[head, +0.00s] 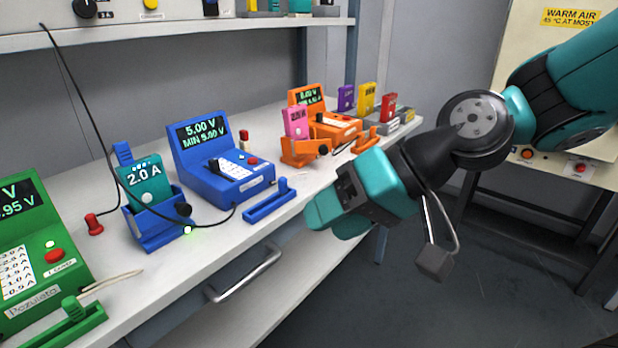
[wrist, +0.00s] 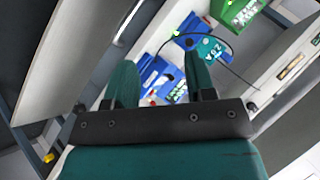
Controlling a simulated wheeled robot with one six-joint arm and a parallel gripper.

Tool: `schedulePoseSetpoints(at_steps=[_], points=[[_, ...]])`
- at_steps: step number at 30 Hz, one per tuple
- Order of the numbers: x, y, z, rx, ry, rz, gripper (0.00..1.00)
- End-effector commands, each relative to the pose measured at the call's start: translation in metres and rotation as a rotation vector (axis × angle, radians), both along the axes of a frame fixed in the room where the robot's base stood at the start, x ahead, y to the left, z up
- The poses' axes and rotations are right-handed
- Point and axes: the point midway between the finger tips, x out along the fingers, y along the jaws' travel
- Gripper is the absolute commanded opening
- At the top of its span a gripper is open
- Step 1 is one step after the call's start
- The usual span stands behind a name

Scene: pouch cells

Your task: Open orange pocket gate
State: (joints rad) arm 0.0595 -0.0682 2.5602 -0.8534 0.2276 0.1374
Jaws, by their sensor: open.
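The orange pocket (head: 300,155) stands on the bench past the blue station. A pink cell (head: 296,122) stands upright in it. A black knob (head: 323,150) shows at its right front; I cannot tell the gate's exact position. My gripper (head: 322,213) is open and empty, in front of the bench edge, nearer to me than the orange pocket and apart from it. In the wrist view its two teal fingers (wrist: 158,62) are spread, with part of the blue station (wrist: 160,78) behind them. I cannot make out the orange pocket in that view.
The orange station (head: 335,128) is behind the pocket; an orange slider block (head: 366,141) is to the right. The blue pocket (head: 152,232) holds a teal cell (head: 146,182). The blue station (head: 215,160), blue slider (head: 270,202) and a drawer handle (head: 245,275) are left of my gripper.

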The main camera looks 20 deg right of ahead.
Motion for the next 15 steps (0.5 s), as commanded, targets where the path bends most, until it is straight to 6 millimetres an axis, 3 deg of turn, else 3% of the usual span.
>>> schedulePoseSetpoints(at_steps=[1, 4, 6, 9, 12, 15], points=[[0.026, -0.009, -0.038, 0.121, 0.007, -0.125, 0.5], [0.072, -0.035, -0.052, 0.38, -0.008, -0.37, 0.5], [0.099, -0.062, -0.057, 0.543, -0.018, -0.533, 0.5], [0.125, -0.104, -0.063, 0.732, -0.037, -0.725, 0.5], [0.138, -0.136, -0.064, 0.855, -0.053, -0.851, 0.5], [0.145, -0.151, -0.062, 0.918, -0.059, -0.909, 0.5]])
